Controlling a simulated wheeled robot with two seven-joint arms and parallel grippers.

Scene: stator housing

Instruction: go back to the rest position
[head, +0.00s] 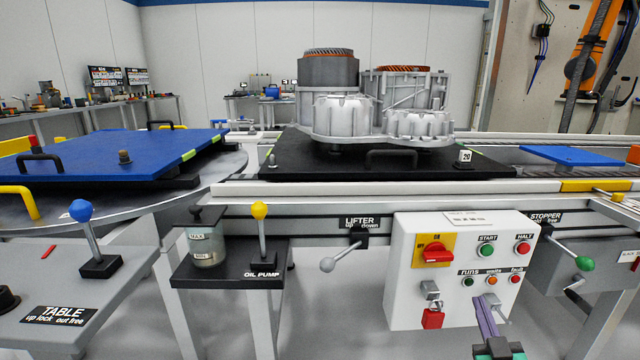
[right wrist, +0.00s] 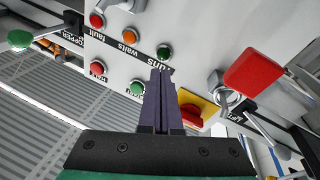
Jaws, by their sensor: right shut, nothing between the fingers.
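My right gripper (head: 487,312) is in front of the lower right part of the white control box (head: 405,290). Its two dark fingers lie together with nothing between them. In the right wrist view the shut fingers (right wrist: 161,75) point at the box face, with their tips below the green lamp over the word "runs" (right wrist: 165,52). I cannot tell whether the tips touch the box. My left gripper is in neither view.
The box carries a red rotary switch (head: 438,252), a red padlock (head: 433,318) and several buttons. Levers stand nearby: the lifter (head: 328,263), the stopper (head: 585,263) and the oil pump (head: 260,212). The stator housing (head: 345,115) sits on a black pallet (head: 290,165) behind.

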